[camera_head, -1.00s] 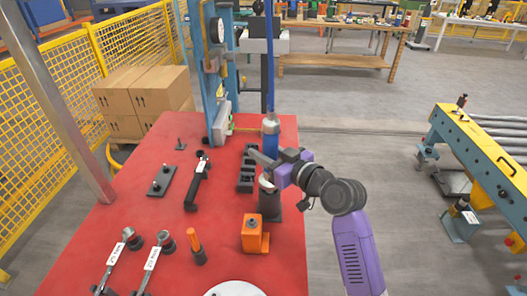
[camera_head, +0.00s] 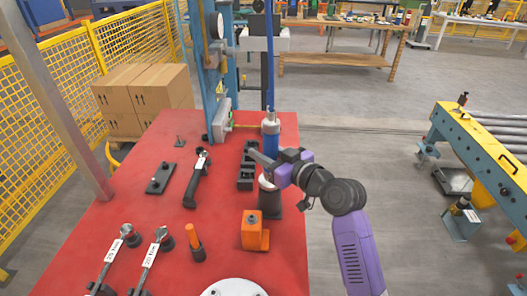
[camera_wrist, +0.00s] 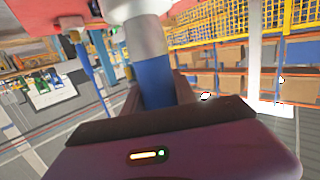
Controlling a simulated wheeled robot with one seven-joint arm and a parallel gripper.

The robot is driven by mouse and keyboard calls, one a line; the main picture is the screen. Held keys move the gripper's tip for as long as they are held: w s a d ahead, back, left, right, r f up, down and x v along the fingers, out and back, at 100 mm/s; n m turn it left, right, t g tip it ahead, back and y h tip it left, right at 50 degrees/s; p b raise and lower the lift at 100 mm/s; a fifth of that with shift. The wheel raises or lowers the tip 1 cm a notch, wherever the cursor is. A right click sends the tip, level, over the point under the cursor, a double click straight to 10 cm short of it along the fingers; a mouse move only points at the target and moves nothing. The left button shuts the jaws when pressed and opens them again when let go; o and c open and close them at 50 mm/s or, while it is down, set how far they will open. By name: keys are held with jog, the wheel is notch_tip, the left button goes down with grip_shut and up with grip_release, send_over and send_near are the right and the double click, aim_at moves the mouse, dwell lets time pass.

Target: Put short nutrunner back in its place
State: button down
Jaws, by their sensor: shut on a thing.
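The short nutrunner (camera_head: 272,137) is a blue and silver upright cylinder with a blue hose rising from its top. My gripper (camera_head: 267,161) is shut around its body, coming from the right. In the wrist view the nutrunner's blue band (camera_wrist: 155,82) and silver part stand between the fingers of my gripper (camera_wrist: 158,95).
The red table (camera_head: 215,225) carries a black block with sockets (camera_head: 246,178), an orange fixture (camera_head: 252,231), a black-handled tool (camera_head: 195,183), two wrenches (camera_head: 150,262) and an orange-handled tool (camera_head: 195,242). A blue column stands behind.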

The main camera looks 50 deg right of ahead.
jog(key=shift+f+b, duration=0.4)
jog(key=shift+b, duration=0.1)
jog(key=c, duration=0.9)
grip_release()
jog(key=shift+f, duration=0.25)
jog(key=s+r+b, duration=0.1)
jog(key=s, duration=0.6)
jog(key=shift+s+a+r, duration=0.2)
jog(key=shift+s+a, duration=0.15)
jog(key=shift+a, duration=0.1)
